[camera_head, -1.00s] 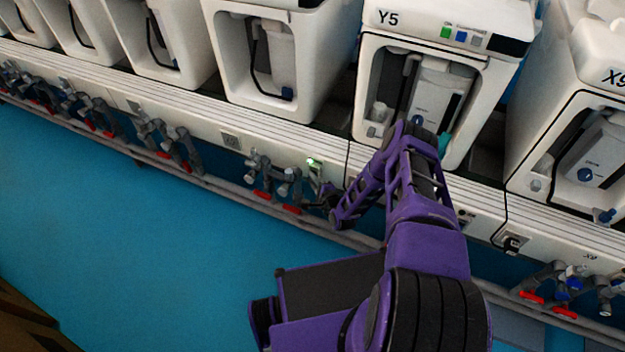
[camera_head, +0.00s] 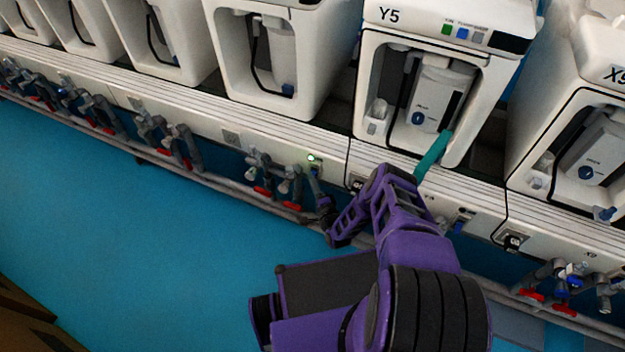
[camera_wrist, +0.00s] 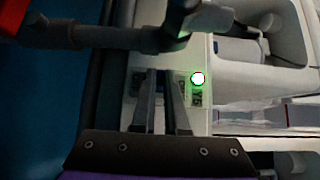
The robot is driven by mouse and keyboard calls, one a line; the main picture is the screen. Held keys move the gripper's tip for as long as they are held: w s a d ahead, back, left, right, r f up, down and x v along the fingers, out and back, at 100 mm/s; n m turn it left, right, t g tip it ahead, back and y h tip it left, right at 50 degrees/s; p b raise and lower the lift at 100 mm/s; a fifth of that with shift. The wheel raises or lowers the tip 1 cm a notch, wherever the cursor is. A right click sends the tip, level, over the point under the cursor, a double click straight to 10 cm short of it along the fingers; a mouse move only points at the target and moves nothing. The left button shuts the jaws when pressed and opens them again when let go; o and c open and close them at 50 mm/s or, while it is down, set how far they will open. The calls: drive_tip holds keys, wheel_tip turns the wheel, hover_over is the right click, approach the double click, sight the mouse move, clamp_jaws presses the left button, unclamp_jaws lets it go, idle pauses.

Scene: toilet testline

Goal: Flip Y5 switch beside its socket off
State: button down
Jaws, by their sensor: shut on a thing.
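The Y5 machine (camera_head: 440,28) is white, with its name on top. The Y5 switch (camera_head: 314,170) is small and bluish, on the white wall strip below and left of that machine. A lit green lamp (camera_head: 311,157) is beside it. The lamp also shows in the wrist view (camera_wrist: 198,78), above a small "Y5" label (camera_wrist: 196,97). My gripper (camera_head: 316,182) reaches up to the strip from below. In the wrist view my gripper (camera_wrist: 161,78) has its two fingers close together on the switch, left of the lamp. The fingers hide most of the switch, so its position is unclear.
Pipe valves with red handles (camera_head: 263,190) stand just left of my gripper, and a pipe crosses close to it in the wrist view (camera_wrist: 95,37). A teal tube (camera_head: 433,155) hangs from the Y5 machine near my arm. The blue floor at left is clear.

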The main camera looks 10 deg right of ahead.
idle(0.3)
drive_tip(key=c, duration=0.9)
unclamp_jaws()
drive_tip(key=shift+c, duration=0.2)
drive_tip(key=shift+s, duration=0.15)
